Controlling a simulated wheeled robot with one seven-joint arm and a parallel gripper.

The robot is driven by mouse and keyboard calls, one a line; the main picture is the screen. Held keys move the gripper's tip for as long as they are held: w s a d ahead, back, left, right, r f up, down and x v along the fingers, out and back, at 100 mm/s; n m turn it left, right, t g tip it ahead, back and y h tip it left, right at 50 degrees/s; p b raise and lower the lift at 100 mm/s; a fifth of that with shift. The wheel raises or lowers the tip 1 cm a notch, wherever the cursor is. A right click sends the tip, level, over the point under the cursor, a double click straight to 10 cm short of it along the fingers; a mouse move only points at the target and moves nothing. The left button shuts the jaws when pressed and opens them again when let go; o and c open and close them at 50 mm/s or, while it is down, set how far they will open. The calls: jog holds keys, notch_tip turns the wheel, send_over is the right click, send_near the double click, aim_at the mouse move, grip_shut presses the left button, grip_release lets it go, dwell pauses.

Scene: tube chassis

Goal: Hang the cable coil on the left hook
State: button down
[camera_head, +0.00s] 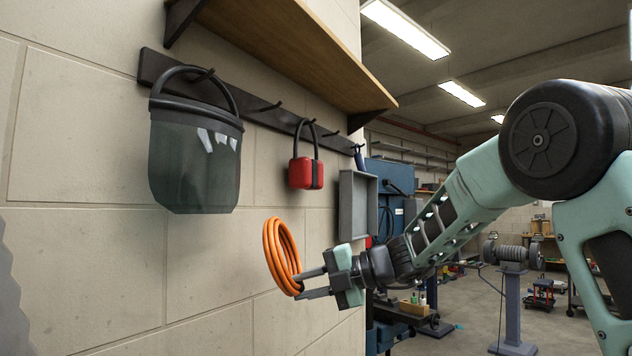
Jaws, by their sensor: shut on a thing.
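An orange cable coil (278,258) hangs in the air in front of the block wall, below the hook rail. My gripper (301,286) comes from the right and is shut on the lower right part of the coil. The exact finger contact is partly hidden by the coil. A dark hook rail (252,107) runs along the wall above. Its leftmost hook (206,74) bears a dark bucket by its handle. The hook to the right of it (270,106) is bare.
The dark translucent bucket (193,165) hangs left of and above the coil. A wooden shelf (290,50) juts out above the rail. A grey tray (353,213) is beyond.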

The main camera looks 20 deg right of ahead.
notch_tip(320, 180, up, 28)
jog(key=d+m+t+h+p, duration=0.25)
jog(key=m+t+p, duration=0.35)
jog(key=p, duration=0.5)
jog(key=w+a+f+t+b, duration=0.1)
jog(key=w+a+b, duration=0.1)
jog(key=w+a, duration=0.4)
jog(key=shift+w+a+f+n+h, duration=0.3)
jog(key=shift+w+a+f+h, duration=0.1)
jog(key=shift+w, duration=0.3)
jog(key=c, duration=1.1)
grip_release()
jog(key=shift+c, duration=0.2)
jog(key=shift+d, duration=0.1)
jog(key=shift+f, duration=0.15)
